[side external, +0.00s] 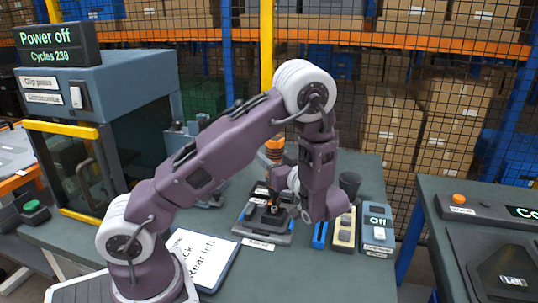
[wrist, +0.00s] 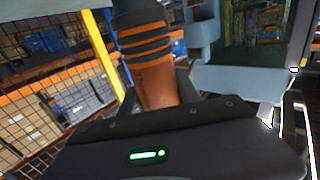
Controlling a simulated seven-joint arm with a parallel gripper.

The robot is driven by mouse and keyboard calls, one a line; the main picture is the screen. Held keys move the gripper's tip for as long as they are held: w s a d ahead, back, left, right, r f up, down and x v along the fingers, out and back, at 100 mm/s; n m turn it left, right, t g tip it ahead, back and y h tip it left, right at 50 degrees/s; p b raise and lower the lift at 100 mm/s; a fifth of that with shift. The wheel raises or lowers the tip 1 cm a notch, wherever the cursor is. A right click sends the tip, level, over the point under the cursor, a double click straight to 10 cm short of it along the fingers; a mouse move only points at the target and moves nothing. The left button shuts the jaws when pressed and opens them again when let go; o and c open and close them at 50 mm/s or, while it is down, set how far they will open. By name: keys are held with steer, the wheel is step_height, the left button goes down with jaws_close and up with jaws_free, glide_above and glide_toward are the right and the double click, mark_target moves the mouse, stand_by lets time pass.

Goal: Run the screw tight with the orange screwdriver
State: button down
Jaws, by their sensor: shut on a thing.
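The orange screwdriver (side external: 275,150) has an orange handle with black bands and stands roughly upright in the side view, above a dark fixture (side external: 256,228) on the bench. Its handle fills the upper middle of the wrist view (wrist: 158,78). My gripper (wrist: 160,100) is shut on the handle, with a dark finger on each side. In the side view my wrist partly hides the gripper and the screwdriver's lower part. I cannot make out the screw or whether the tip touches it.
A white card (side external: 203,258) with writing lies left of the fixture. A blue block (side external: 320,234), a cream button strip (side external: 344,231) and a box marked "Off" (side external: 378,229) stand right. A machine with a yellow-framed door (side external: 75,140) stands left.

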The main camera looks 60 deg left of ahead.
steer(key=shift+f, duration=1.7)
stand_by(2.9)
steer(key=shift+r, duration=0.15)
stand_by(0.3)
step_height(320, 180, up, 7)
stand_by(0.6)
